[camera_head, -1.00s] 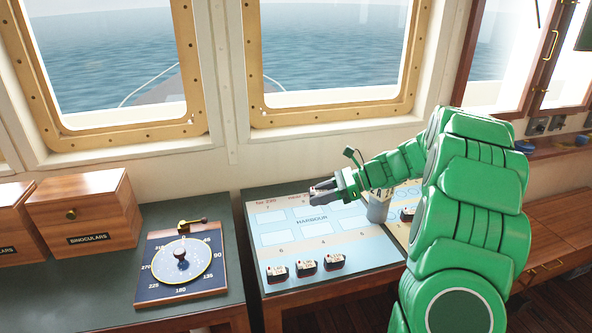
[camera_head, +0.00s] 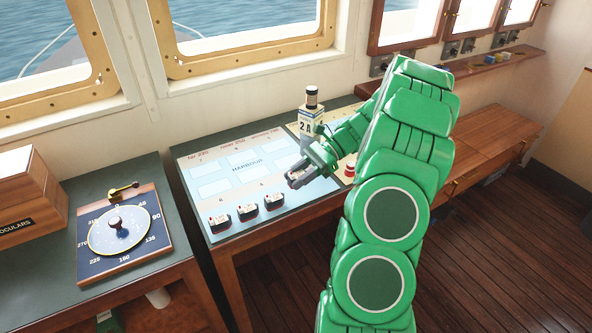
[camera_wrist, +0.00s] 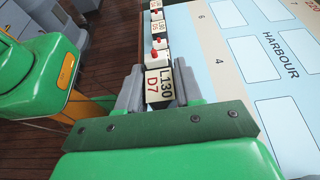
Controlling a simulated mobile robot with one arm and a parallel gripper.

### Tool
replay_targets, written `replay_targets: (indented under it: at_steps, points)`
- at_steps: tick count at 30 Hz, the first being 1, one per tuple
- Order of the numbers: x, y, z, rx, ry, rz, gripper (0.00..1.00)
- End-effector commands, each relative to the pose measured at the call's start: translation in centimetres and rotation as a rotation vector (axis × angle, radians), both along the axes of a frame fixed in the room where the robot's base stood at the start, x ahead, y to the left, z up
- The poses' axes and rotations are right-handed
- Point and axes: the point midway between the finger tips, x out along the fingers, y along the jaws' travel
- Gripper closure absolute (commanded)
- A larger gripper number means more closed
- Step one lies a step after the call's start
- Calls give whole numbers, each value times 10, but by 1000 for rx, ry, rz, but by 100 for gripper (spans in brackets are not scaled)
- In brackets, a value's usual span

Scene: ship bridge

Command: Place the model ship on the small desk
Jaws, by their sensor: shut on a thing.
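My gripper (camera_head: 295,180) is shut on a small model ship (camera_wrist: 159,83), a white-topped block marked L130 and D7 between the two grey fingers in the wrist view. In the head view the held ship (camera_head: 299,173) is small and partly hidden by the fingers. It is over the right part of the blue HARBOUR chart (camera_head: 215,170); I cannot tell whether it touches the chart. Three similar dark-hulled ships (camera_head: 247,210) stand along the chart's near edge. A low wooden desk (camera_head: 485,150) stands at the right; I cannot tell if it is the small desk.
A red object (camera_head: 350,169) is beside my arm. At left are a compass-dial board (camera_head: 120,235) and a binoculars box (camera_head: 30,200). Open wooden floor (camera_head: 500,250) lies at the right.

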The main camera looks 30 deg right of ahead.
Motion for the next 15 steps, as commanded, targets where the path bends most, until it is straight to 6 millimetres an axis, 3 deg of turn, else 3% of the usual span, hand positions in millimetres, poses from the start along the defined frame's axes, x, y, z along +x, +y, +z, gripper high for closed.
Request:
replay_targets:
  at_steps: [15]
  points:
    - [0,0,-39,3,1,1,99]
